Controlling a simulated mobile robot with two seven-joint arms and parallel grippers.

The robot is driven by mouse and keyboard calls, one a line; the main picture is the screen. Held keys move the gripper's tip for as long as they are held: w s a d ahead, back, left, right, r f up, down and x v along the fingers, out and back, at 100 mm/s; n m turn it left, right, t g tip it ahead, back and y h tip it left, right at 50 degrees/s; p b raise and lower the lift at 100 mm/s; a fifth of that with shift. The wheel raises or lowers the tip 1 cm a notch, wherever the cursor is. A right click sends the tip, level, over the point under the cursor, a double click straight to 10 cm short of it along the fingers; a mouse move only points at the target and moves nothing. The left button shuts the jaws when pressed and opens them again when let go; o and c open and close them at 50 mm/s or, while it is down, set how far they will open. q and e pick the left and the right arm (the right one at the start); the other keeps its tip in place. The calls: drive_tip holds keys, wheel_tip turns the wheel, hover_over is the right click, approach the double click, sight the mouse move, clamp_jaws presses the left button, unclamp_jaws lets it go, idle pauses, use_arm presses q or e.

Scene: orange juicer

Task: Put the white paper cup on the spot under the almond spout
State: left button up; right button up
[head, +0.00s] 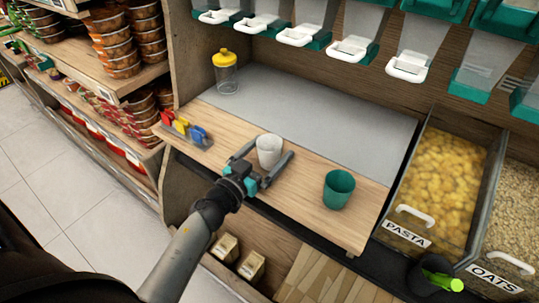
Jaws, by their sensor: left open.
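The white paper cup (269,146) stands upright on the wooden board. My left gripper (265,159) is open at the cup, with one finger on each side of it. I cannot tell whether the fingers touch the cup. A row of dispenser spouts with white handles, such as this one (347,49), hangs along the top. No almond label is readable, so I cannot tell which spout is the almond one. The grey surface (310,105) below the spouts is mostly bare. My right gripper is not in view.
A teal cup (339,188) stands right of the white cup. A yellow-lidded jar (226,72) is at the back left, and a holder with coloured clips (186,131) at the board's left end. Pasta (440,170) and oats (515,200) bins are at the right.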

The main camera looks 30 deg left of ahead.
sight(276, 145)
use_arm(q)
drive_tip(key=shift+w+d+f+b, duration=0.1)
drive_tip(key=shift+w+d+b, duration=0.05)
drive_tip(key=shift+w, duration=0.65)
drive_tip(key=shift+w+d+b, duration=0.1)
drive_tip(key=shift+w+b, duration=0.05)
drive_tip(key=shift+w, duration=0.65)
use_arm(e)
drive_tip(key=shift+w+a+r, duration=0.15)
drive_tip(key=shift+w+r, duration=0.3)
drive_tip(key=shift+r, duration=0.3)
use_arm(q)
drive_tip(key=c, duration=1.5)
